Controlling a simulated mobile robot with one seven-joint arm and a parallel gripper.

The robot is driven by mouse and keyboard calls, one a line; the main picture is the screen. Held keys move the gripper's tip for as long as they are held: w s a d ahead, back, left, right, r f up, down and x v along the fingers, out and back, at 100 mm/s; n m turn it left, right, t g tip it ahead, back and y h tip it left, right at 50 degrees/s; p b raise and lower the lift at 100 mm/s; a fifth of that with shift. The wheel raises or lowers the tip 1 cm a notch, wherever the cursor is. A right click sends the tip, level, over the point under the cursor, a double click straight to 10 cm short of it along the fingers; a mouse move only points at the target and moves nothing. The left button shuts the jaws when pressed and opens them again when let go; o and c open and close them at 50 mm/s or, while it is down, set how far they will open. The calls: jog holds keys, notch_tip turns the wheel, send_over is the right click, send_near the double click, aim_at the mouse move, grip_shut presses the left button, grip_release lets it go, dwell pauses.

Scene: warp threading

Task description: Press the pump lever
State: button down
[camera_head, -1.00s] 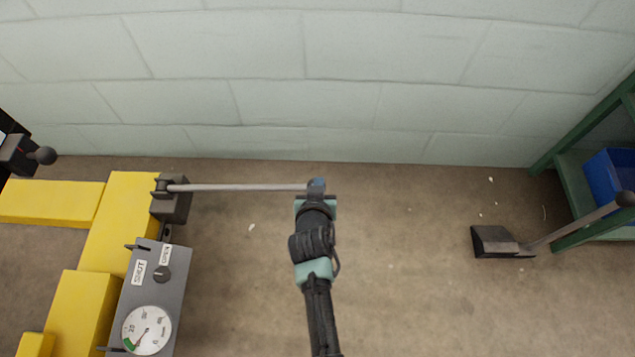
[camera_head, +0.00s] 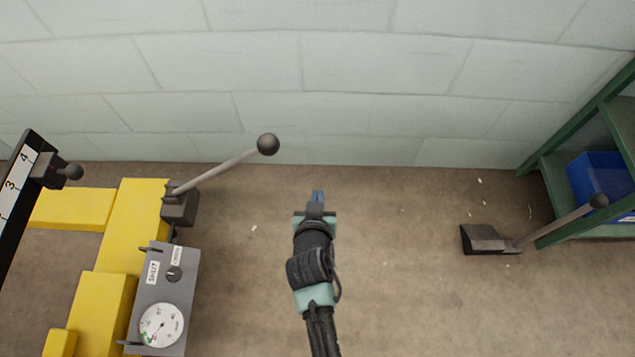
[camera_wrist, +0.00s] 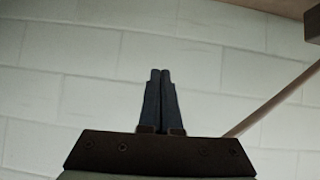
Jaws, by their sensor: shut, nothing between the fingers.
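The pump lever is a grey rod with a black ball end (camera_head: 268,144). It rises to the upper right from a dark pivot block (camera_head: 180,207) on the yellow frame (camera_head: 128,232). My gripper (camera_head: 317,197) is shut and empty, to the right of the ball and lower in the head view, apart from the lever. The wrist view shows the two fingers (camera_wrist: 160,95) pressed together against the wall. A thin rod (camera_wrist: 272,110) crosses the right of that view; I cannot tell if it is the lever.
A grey panel (camera_head: 150,300) with a pressure gauge (camera_head: 161,326) and a small knob (camera_head: 174,273) sits below the pivot. A numbered scale (camera_head: 17,187) stands at far left. A dark wedge with a handle (camera_head: 490,240) and a green shelf (camera_head: 550,165) with a blue bin (camera_head: 600,182) are right.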

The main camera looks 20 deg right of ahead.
jog(key=p+v, duration=0.1)
jog(key=v, duration=0.2)
jog(key=shift+s+r, duration=0.15)
jog(key=shift+r, duration=0.25)
jog(key=shift+a, duration=0.1)
dwell(0.4)
